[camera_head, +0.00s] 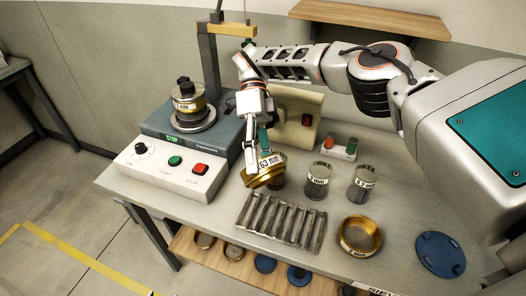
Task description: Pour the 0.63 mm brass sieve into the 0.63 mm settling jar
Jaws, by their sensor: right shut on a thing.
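The brass sieve (257,181) has a white label of which "63 mm" can be read. My right gripper (257,147), on the arm coming in from the right, is shut on it and holds it tilted above the table. A glass jar (281,182) stands just behind and right of the sieve, partly hidden by it; its label is hidden, and I cannot tell whether the sieve's rim touches it. Two more labelled glass jars stand to the right, the middle jar (317,184) and the right jar (363,185). My left gripper is out of view.
A slotted metal rack (281,220) lies in front of the jars. Another brass sieve (359,238) and a blue disc (440,254) are at the front right. A sieve shaker (182,122) with a control box (166,168) stands left. Lids lie on the lower shelf (225,259).

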